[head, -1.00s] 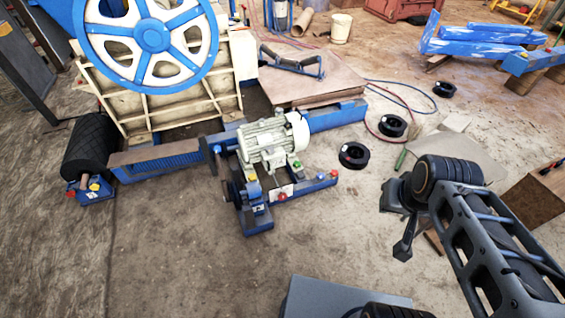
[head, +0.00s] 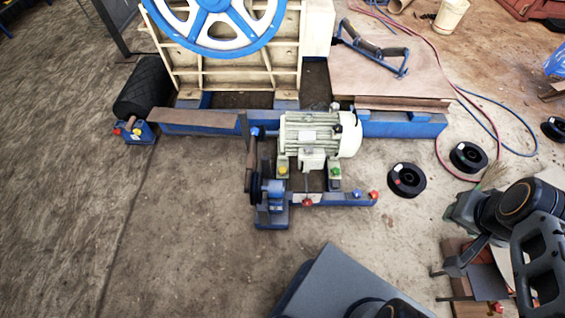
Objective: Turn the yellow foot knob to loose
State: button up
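A cream motor (head: 312,134) sits on a blue base frame (head: 335,200) in the middle of the head view. A small yellow knob (head: 282,170) is at the motor's left foot, on the near side. A green knob (head: 335,172) is at its right foot. The yellow knob's exact setting is too small to read. My gripper (head: 454,268) is at the lower right, well apart from the motor and to the right of the yellow knob. Its fingers are too small and dark to tell whether they are open.
Red knobs (head: 307,202) and a blue knob (head: 357,192) stand on the frame's front rail. A roller with a small blue box (head: 138,133), bearing another yellow knob, is at the left. Black spools (head: 406,180) lie right of the motor.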

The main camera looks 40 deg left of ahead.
aim_at(282, 171)
jog(key=u, duration=0.6)
jog(key=i, duration=0.8)
jog(key=u, duration=1.15)
jog(key=i, duration=0.25)
jog(key=u, duration=0.15)
